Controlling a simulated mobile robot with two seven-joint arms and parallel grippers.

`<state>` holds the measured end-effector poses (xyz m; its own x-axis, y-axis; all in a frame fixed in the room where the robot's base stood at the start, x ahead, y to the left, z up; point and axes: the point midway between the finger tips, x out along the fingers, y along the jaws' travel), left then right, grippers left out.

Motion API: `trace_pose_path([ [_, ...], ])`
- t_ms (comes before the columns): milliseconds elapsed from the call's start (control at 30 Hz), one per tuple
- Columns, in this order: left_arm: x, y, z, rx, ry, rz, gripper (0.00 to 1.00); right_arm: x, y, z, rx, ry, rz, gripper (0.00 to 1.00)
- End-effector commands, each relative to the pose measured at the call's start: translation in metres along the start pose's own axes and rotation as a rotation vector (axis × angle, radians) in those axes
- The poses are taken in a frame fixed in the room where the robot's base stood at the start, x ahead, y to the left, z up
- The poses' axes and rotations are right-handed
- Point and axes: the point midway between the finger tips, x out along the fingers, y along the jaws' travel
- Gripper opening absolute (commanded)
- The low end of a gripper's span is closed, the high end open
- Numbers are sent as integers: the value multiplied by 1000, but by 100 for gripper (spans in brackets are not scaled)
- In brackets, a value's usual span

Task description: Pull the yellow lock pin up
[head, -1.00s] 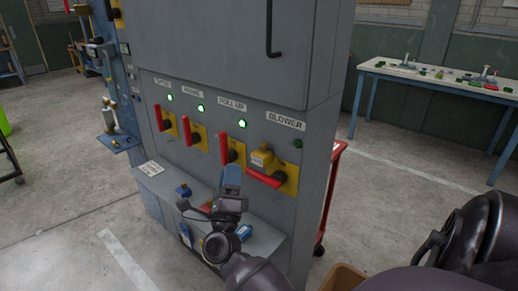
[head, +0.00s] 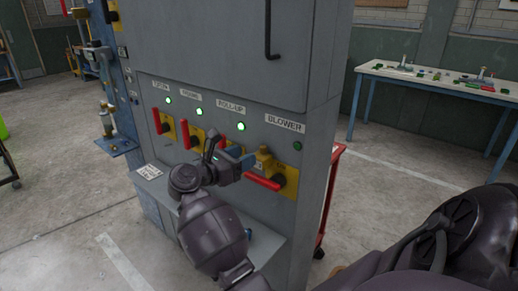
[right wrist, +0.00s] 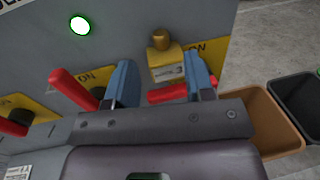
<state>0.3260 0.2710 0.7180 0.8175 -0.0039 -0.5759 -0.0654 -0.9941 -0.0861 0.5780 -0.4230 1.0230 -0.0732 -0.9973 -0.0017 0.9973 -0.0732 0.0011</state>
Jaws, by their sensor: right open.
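The yellow lock pin (head: 263,152) is a small yellow block with a round knob on top, at the BLOWER switch of the grey cabinet. It also shows in the right wrist view (right wrist: 166,64), with a pale label on its front. The red BLOWER lever (head: 262,182) lies nearly flat below it. My right gripper (head: 242,160) is open, just left of the pin in the head view. In the right wrist view its blue fingers stand apart, and the pin appears beyond the gap between them, apart from both. My left gripper is not in view.
Other red levers (head: 162,122) stand along the panel to the left under lit green lamps. The cabinet's low ledge (head: 155,190) juts out below. A brown bin (right wrist: 262,115) and a dark bin (right wrist: 298,92) stand at right in the wrist view. A workbench (head: 440,85) stands behind right.

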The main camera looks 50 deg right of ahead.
Motion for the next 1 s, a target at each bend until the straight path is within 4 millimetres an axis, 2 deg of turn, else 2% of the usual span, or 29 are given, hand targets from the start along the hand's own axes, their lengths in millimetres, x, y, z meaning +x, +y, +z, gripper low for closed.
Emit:
trace_pose_path([
  [33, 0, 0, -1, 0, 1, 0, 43, 10, -1, 2, 1, -3, -3, 49],
  [200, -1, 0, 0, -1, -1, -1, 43, 36, 0, 2, 0, -3, 0, 49],
  [400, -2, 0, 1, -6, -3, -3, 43, 55, 0, 1, -2, -3, 0, 49],
  [800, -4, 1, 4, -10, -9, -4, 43, 60, 0, 0, -2, -1, 1, 49],
  [1000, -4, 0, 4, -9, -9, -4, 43, 60, 0, 0, -2, -2, 1, 18],
])
